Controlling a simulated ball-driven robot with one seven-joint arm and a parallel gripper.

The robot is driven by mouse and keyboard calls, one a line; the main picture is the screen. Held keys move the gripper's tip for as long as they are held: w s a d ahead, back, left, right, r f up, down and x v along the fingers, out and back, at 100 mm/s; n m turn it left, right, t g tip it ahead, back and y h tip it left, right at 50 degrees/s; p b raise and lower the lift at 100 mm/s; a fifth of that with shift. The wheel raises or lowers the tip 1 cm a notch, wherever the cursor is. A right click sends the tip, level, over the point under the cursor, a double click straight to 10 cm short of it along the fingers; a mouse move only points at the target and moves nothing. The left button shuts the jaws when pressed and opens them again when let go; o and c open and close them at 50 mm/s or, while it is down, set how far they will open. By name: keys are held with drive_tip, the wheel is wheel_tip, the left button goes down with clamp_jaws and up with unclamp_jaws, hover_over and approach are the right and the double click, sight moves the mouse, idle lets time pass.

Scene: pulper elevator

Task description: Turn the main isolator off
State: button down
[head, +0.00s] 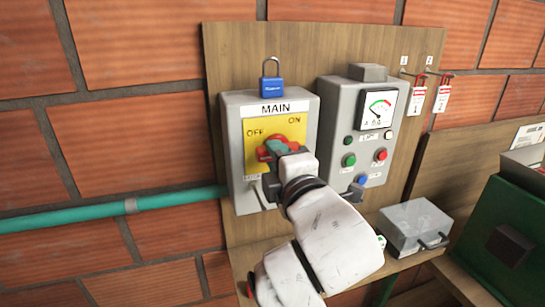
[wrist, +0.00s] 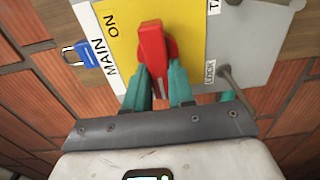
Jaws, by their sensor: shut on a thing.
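The main isolator (head: 234,120) is a grey wall box with a MAIN label, a yellow plate (head: 258,130) and OFF and ON marks. OFF is at left and ON at right in the head view. Its red rotary handle (wrist: 152,45) shows clearly in the wrist view, lying roughly crosswise to the box; I cannot tell which mark it points to. My gripper (wrist: 159,72) has its teal fingers shut on the near end of the handle, one on each side. In the head view my gripper (head: 277,148) hides part of the handle.
A grey control panel (head: 340,130) with a meter and buttons is close on the right.

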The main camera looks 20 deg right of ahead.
drive_tip(key=shift+r, duration=0.25)
drive_tip(key=c, duration=1)
unclamp_jaws()
drive_tip(key=shift+f, duration=0.15)
drive_tip(key=shift+o, duration=0.2)
drive_tip(key=s, duration=1.1)
